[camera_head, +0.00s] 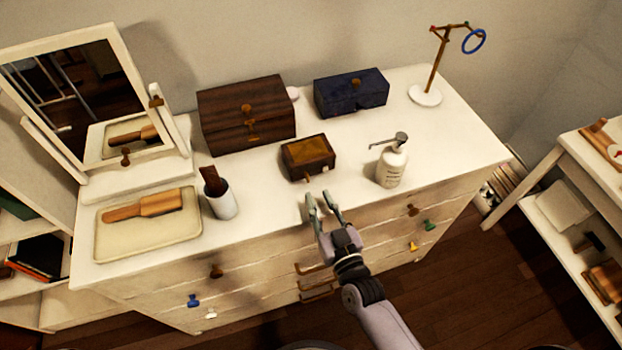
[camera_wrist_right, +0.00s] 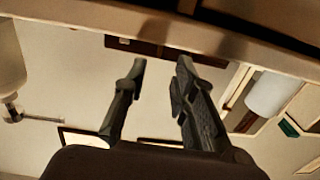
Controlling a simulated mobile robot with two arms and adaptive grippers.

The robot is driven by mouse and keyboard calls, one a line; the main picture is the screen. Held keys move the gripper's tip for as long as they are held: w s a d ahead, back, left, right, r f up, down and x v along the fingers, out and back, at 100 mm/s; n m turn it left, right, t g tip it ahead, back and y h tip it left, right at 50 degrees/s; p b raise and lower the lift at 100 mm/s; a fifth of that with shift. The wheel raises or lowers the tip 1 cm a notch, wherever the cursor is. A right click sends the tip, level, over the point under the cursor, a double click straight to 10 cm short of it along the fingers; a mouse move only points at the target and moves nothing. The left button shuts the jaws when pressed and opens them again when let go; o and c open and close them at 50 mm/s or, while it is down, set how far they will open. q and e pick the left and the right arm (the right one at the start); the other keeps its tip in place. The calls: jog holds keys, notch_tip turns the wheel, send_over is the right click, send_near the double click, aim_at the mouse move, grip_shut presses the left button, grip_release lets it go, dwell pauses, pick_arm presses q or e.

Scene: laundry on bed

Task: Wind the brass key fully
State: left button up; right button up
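The small wooden box (camera_head: 308,157) with a brass-coloured top sits near the middle front of the white dresser. A small brass-coloured piece (camera_head: 308,180) sticks out low on its front and looks like the key; its turn position is too small to tell. My right gripper (camera_head: 319,202) is just in front of and slightly right of the box, at the dresser's front edge. Its two fingers are apart with nothing between them. In the right wrist view the gripper (camera_wrist_right: 161,66) also shows open and empty; I cannot make out the key there. My left gripper is out of view.
On the dresser (camera_head: 350,130) stand a pump bottle (camera_head: 391,168) right of the box, a white cup (camera_head: 221,199) to the left, a large wooden box (camera_head: 247,115) and a dark blue box (camera_head: 351,93) behind. A mirror (camera_head: 85,95) and tray (camera_head: 120,238) are at left.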

aim_at(307, 176)
jog(key=x, duration=0.6)
jog(key=shift+w, duration=0.1)
grip_shut()
dwell(0.4)
